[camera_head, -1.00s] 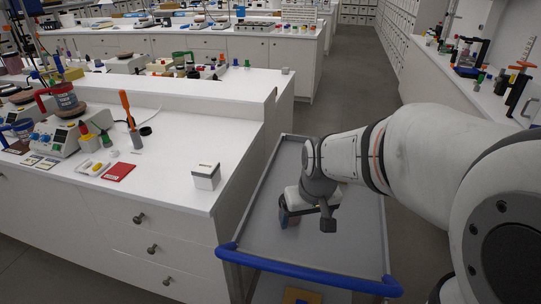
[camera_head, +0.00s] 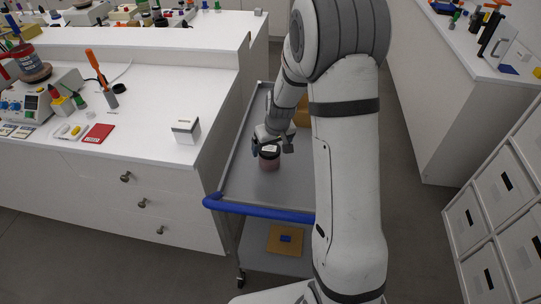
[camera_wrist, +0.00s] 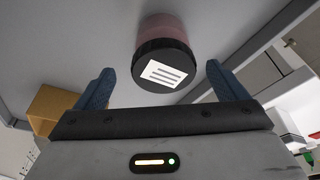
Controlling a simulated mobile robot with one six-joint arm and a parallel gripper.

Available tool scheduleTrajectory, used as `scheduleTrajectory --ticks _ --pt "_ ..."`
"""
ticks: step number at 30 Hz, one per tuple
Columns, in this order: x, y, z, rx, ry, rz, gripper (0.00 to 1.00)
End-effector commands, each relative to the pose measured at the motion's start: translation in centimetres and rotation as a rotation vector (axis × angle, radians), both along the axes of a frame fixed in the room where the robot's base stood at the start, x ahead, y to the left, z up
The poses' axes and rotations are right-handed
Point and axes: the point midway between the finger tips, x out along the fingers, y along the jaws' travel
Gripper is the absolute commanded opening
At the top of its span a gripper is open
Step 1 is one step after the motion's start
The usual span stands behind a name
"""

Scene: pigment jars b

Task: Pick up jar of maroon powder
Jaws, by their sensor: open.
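The jar of maroon powder (camera_head: 269,162) stands upright on the grey top of the cart (camera_head: 247,183). Its body looks dull pink-maroon under a dark lid. In the wrist view the jar's black lid (camera_wrist: 165,68) carries a white label with dark lines, and a strip of pinkish body shows behind it. My gripper (camera_head: 271,143) is at the jar from the far side in the head view. In the wrist view its two blue fingers are spread, one on each side of the lid, with gaps to both. I cannot tell whether the fingertips reach the jar's body.
A brown box (camera_head: 302,116) stands on the cart behind my arm. The blue handle (camera_head: 260,210) runs along the cart's near edge. A white bench with a small white box (camera_head: 186,130) and a red card (camera_head: 98,134) is at left. A lower shelf holds a tan board (camera_head: 284,240).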

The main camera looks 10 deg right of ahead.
Motion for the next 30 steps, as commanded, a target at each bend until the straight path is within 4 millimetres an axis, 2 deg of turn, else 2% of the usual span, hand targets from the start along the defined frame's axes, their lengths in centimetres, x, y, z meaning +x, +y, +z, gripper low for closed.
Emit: scheduleTrajectory --ticks 12,22,30 --pt "1.3 0.6 -4.3 -0.001 0.004 0.000 0.92" --pt "1.5 0.6 -5.0 -0.002 0.001 -0.002 0.92" --pt "1.5 0.6 -4.9 -0.002 0.001 -0.002 0.72"
